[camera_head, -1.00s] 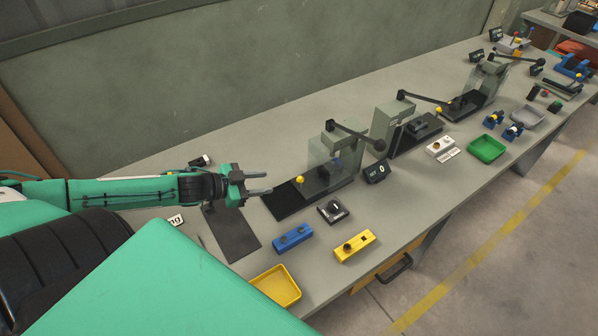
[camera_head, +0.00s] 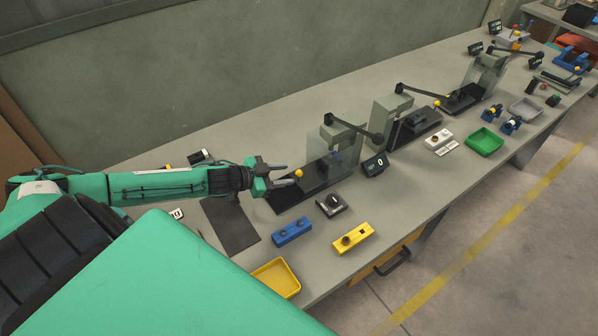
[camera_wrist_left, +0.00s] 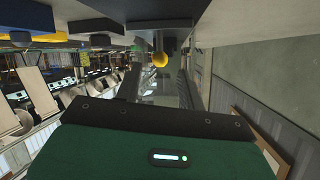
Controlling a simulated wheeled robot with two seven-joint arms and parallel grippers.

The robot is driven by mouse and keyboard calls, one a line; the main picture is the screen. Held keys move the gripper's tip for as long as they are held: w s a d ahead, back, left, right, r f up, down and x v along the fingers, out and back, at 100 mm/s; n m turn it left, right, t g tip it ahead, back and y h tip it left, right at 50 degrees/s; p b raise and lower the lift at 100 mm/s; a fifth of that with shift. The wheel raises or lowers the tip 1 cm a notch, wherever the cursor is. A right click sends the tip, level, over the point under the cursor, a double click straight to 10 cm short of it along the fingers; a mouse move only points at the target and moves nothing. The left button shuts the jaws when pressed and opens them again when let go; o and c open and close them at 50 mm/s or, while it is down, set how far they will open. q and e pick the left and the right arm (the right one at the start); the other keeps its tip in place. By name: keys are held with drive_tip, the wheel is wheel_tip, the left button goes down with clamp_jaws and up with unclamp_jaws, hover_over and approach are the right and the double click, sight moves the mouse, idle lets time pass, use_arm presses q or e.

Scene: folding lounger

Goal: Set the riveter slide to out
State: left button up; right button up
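The nearest riveter (camera_head: 340,140) is a grey-green press with a black lever and a clear guard. The knob also shows in the left wrist view (camera_wrist_left: 160,59), just beyond the gripper body. My left gripper (camera_head: 284,175) is open, with its two fingertips just left of the knob. I cannot tell whether a finger touches it. My right gripper is not in view.
A display (camera_head: 375,165) reading 0 stands right of the riveter. In front lie a black switch box (camera_head: 332,204), a blue box (camera_head: 292,231), a yellow box (camera_head: 353,237) and a yellow tray (camera_head: 275,279). A dark mat (camera_head: 231,226) lies below my left arm. More presses stand farther right.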

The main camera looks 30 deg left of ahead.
sight(299, 174)
use_arm(q)
drive_tip(key=shift+p+x, duration=0.7)
drive_tip(key=shift+x, duration=2.3)
drive_tip(key=shift+c, duration=0.4)
clamp_jaws()
